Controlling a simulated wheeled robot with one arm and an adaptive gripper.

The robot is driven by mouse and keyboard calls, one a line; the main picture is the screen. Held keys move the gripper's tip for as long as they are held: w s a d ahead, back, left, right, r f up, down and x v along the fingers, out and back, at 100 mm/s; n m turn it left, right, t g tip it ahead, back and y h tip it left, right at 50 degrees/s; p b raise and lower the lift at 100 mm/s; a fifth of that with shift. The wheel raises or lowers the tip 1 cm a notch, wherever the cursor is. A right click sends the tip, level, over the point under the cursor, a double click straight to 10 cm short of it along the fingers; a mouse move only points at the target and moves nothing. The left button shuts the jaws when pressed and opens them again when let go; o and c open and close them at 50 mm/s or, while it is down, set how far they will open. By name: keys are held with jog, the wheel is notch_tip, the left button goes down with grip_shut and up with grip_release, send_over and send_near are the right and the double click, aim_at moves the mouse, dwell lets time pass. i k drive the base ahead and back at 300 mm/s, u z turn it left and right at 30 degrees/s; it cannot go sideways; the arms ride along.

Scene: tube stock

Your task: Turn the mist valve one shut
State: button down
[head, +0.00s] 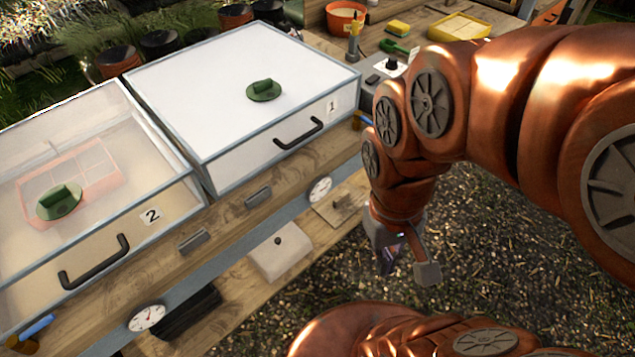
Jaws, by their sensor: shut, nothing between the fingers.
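Two glazed boxes stand side by side, marked 1 (332,106) and 2 (151,216). A small blue lever with a brass-coloured part (364,119) shows at the right end of box 1, close behind my arm and partly hidden by it. It looks like the mist valve of box 1, but its exact position cannot be told. A similar blue lever (32,329) is at the front left of box 2. My gripper (408,268) hangs over the gravel, to the right of and below the box 1 lever. It is shut, empty and apart from the bench.
Box 1 has a black handle (298,133) and a green lid knob (264,91). Dial gauges sit on the front rail below box 1 (320,190) and box 2 (147,317). A back table holds a yellow tray (459,27). Gravel (490,225) lies below my arm.

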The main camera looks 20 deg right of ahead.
aim_at(359, 116)
jog(key=z, duration=1.05)
jog(key=k, duration=0.95)
jog(key=u, duration=0.9)
jog(key=i, duration=1)
